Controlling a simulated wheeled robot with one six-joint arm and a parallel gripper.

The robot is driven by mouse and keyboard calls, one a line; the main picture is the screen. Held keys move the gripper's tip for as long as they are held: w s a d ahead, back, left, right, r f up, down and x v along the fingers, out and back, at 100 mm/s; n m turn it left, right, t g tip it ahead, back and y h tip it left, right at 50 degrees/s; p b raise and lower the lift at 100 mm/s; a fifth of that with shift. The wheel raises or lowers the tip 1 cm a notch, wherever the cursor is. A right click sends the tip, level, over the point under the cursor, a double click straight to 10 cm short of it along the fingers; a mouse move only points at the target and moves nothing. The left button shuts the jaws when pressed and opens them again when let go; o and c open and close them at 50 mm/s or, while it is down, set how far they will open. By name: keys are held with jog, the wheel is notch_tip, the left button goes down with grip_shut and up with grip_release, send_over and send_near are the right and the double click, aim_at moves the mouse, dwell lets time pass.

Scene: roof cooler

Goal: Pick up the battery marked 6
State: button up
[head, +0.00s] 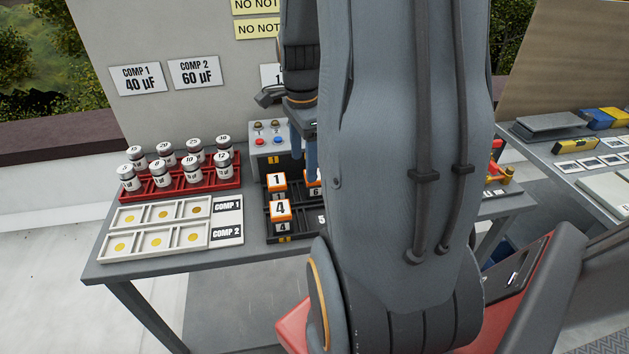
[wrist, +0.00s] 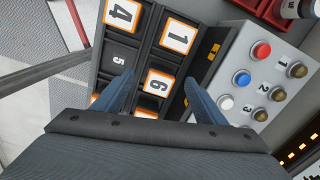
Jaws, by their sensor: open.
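The battery marked 6 (wrist: 159,84) shows in the wrist view as a white face with an orange border, in the black rack (wrist: 143,46). My gripper (wrist: 161,77) is open, with one blue finger on either side of this battery in the picture. No contact shows, and the height of the fingers above it cannot be told. In the head view my gripper (head: 304,150) points down over the back of the rack. There my arm hides much of the rack, and only part of an orange-edged battery (head: 313,178) shows above a label 6.
Batteries marked 1 (wrist: 178,36) and 4 (wrist: 122,13) sit in the rack, and the slot marked 5 (wrist: 119,60) looks empty. A grey button box (wrist: 259,75) stands close beside the rack. A red tray (head: 190,187) of white cylinders and white trays (head: 157,239) lie left.

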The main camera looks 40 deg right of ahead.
aim_at(314, 184)
jog(key=shift+s+d+m, duration=0.2)
jog(key=shift+d+m, duration=0.35)
jog(key=shift+s+d+m, duration=0.15)
jog(key=shift+d+m, duration=0.4)
jog(key=shift+d+f, duration=0.1)
jog(key=shift+f+p, duration=1.25)
jog(key=shift+f, duration=2.5)
jog(key=c, duration=1.4)
